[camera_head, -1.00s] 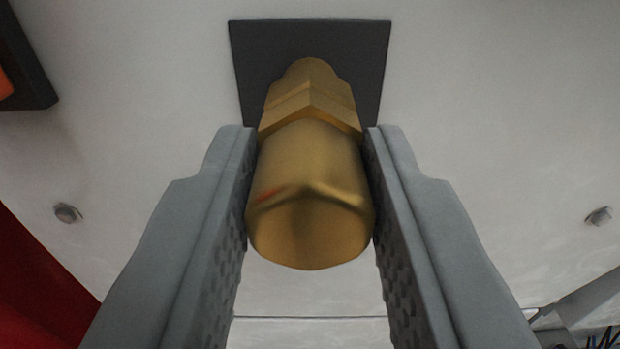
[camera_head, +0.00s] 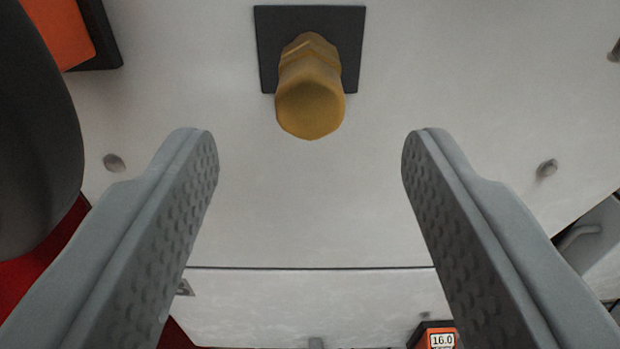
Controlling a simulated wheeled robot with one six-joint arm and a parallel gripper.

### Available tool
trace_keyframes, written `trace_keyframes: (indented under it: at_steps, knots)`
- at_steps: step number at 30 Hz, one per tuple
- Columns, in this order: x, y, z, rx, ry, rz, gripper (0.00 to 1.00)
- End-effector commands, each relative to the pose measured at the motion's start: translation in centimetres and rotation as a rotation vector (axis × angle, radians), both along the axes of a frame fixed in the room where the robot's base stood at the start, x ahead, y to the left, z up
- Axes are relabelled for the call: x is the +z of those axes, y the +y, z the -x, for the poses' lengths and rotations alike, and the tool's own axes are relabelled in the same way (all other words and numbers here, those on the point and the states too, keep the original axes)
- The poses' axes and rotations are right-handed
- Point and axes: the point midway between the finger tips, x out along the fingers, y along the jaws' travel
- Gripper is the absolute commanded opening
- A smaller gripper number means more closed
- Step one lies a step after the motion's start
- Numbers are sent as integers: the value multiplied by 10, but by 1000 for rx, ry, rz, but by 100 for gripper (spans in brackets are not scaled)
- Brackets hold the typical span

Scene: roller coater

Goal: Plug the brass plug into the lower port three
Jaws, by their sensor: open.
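The brass plug (camera_head: 309,98) sits at the dark square plate (camera_head: 268,50) on the pale panel, in the upper middle of the view. Its outer end points toward me. The plate's opening is hidden behind the plug, and no port number shows on it. My gripper (camera_head: 310,150) is wide open and empty. Its two grey fingers stand left and right of the plug's line, with their tips below the plug in the picture and apart from it.
An orange block with a dark edge (camera_head: 66,35) is at the upper left. A large dark rounded shape (camera_head: 35,130) and a red surface stand at the left. Small bolts (camera_head: 546,168) dot the panel.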

Motion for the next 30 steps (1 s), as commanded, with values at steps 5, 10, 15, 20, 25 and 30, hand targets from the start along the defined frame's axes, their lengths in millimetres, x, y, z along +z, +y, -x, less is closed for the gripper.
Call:
trace_keyframes:
  at_steps: [5,10,15,20,25,30]
  knots:
    - [1,0,30,0,-1,0,54]
    - [0,0,57,0,0,0,54]
    - [0,0,83,0,0,0,54]
    - [0,0,100,0,0,0,54]
    - [0,0,109,0,1,0,54]
    - [0,0,112,0,1,0,54]
